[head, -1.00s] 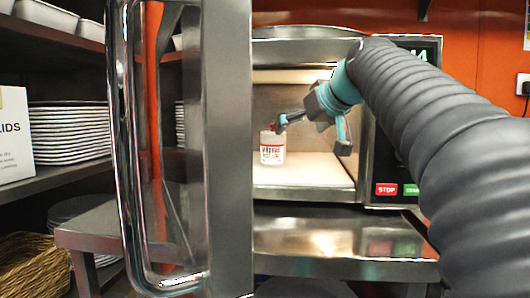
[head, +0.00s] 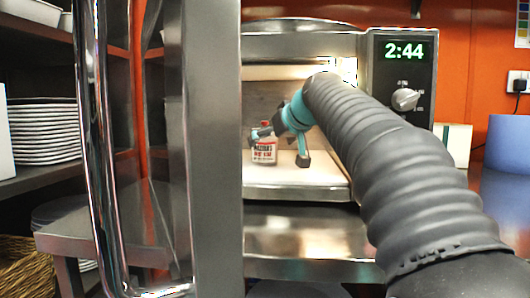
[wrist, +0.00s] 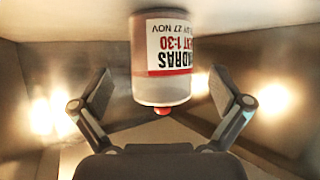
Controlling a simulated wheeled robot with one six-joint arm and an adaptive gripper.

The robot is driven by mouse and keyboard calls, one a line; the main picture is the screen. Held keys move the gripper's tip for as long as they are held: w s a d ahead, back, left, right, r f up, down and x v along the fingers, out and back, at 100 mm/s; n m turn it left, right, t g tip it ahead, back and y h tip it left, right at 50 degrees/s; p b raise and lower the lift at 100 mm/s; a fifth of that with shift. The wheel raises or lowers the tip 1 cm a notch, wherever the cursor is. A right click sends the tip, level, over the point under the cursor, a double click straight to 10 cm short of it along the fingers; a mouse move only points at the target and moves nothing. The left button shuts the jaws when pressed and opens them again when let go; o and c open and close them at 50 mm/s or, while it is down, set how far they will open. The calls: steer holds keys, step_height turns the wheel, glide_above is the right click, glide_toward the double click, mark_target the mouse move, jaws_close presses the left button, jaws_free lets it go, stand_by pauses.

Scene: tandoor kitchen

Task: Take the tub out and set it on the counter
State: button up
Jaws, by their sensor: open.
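A small tub (head: 264,152) with a white, red and black label stands upright on the pale floor of the open microwave (head: 300,176). My gripper (head: 281,146) is inside the microwave, its fingers spread. One finger overlaps the tub's top in the head view; the other is to its right. In the wrist view the tub (wrist: 163,85) appears upside down, between and slightly beyond the two open fingers (wrist: 161,97). Gaps show on both sides, and nothing is gripped. A small red part shows at the tub's end.
The open microwave door (head: 212,150) with its long handle stands at the left. A steel surface (head: 312,232) lies below and in front of the microwave and looks bare. Stacked plates (head: 44,130) are on a left shelf. A blue object (head: 508,143) stands at the right.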

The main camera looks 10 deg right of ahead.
mark_target(270, 142)
steer(key=x, duration=0.4)
steer(key=shift+a+f, duration=0.1)
steer(key=shift+f, duration=0.05)
steer(key=c, duration=1.4)
steer(key=shift+c, duration=0.4)
